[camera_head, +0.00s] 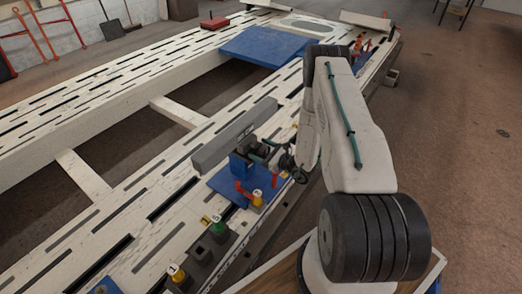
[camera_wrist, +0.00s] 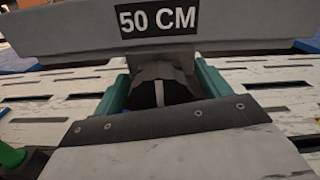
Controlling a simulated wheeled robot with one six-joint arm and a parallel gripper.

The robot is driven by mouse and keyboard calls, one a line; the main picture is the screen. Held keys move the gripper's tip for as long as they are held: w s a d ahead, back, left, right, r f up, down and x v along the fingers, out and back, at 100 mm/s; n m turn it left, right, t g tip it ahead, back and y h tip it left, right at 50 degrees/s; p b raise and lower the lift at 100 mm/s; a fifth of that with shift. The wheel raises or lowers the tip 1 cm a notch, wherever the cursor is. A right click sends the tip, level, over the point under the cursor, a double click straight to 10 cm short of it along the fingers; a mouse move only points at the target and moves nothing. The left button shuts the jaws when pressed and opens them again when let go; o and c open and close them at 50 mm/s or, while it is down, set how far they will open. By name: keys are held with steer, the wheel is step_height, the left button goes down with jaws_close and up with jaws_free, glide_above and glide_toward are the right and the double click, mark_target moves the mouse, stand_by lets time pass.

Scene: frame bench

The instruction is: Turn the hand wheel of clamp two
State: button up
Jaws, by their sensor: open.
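In the wrist view my gripper (camera_wrist: 163,84) has a finger on either side of a dark grey rounded part (camera_wrist: 160,92) with a pale strip. I cannot tell whether the fingers touch it. The bar (camera_wrist: 240,22) reads "50 CM".
Yellow (camera_head: 257,199), green (camera_head: 218,229) and another yellow (camera_head: 177,275) numbered piece stand along the near rail. Red upright parts (camera_head: 242,188) stand close under my gripper. Another blue plate (camera_head: 268,46) lies farther back.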

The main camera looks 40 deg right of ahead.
mark_target(267, 152)
steer(key=c, duration=1)
steer(key=shift+m, duration=0.8)
steer(key=o, duration=1)
steer(key=shift+v, duration=3.95)
